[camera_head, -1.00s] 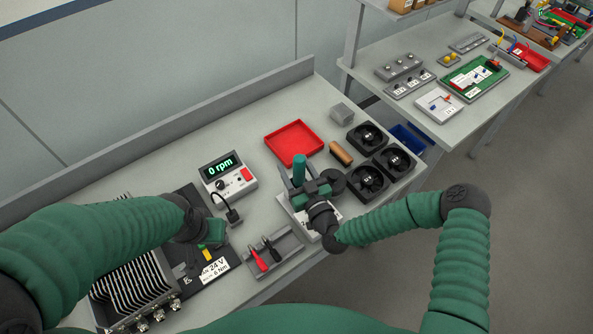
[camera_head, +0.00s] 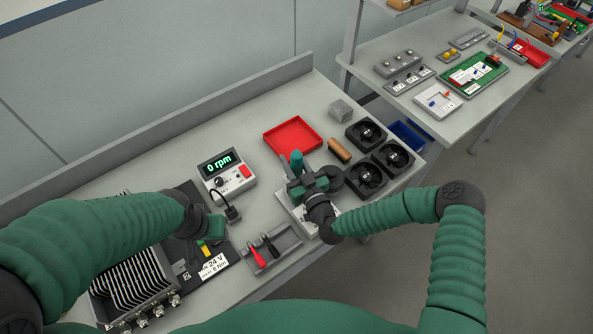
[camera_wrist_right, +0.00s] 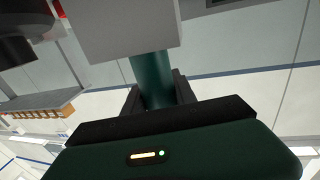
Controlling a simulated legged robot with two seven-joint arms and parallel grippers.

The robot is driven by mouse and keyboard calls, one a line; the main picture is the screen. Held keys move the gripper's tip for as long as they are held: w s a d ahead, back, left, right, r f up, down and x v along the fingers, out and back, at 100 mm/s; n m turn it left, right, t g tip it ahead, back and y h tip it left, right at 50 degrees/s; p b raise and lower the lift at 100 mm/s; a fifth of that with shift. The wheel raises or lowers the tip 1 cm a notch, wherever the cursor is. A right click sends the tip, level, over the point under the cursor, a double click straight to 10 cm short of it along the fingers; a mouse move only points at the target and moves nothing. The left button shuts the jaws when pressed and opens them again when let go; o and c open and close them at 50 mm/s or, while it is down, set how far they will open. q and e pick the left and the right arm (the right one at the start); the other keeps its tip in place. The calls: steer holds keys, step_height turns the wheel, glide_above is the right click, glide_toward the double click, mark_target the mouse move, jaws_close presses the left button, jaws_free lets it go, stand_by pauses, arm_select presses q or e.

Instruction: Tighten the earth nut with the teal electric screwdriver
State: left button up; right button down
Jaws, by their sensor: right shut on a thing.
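The teal electric screwdriver (camera_head: 296,160) stands roughly upright above a white, labelled block (camera_head: 292,212). My right gripper (camera_head: 310,184) is shut around it, and its handle shows above the fingers. In the right wrist view the teal cylinder (camera_wrist_right: 152,80) sits between the two dark fingers (camera_wrist_right: 157,98), against a grey block (camera_wrist_right: 125,25). I cannot tell whether the tool is still seated in the block. My left gripper (camera_head: 205,225) is over the black panel at left, near a yellow-green piece (camera_head: 205,248); its jaws are unclear. I cannot make out the earth nut.
A meter (camera_head: 228,177) reading 0 rpm and a red tray (camera_head: 292,137) stand behind. Black fans (camera_head: 366,178) and a brown cylinder (camera_head: 339,150) are close to the right gripper. A grey holder (camera_head: 285,245) with red and black probes is in front. A finned heatsink (camera_head: 130,285) is at left.

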steer(key=shift+d, duration=0.15)
steer(key=shift+r, duration=0.2)
step_height(320, 180, up, 18)
steer(key=b, duration=0.1)
steer(key=shift+f, duration=0.15)
step_height(320, 180, up, 12)
steer(key=p, duration=0.9)
steer(key=shift+f, duration=0.25)
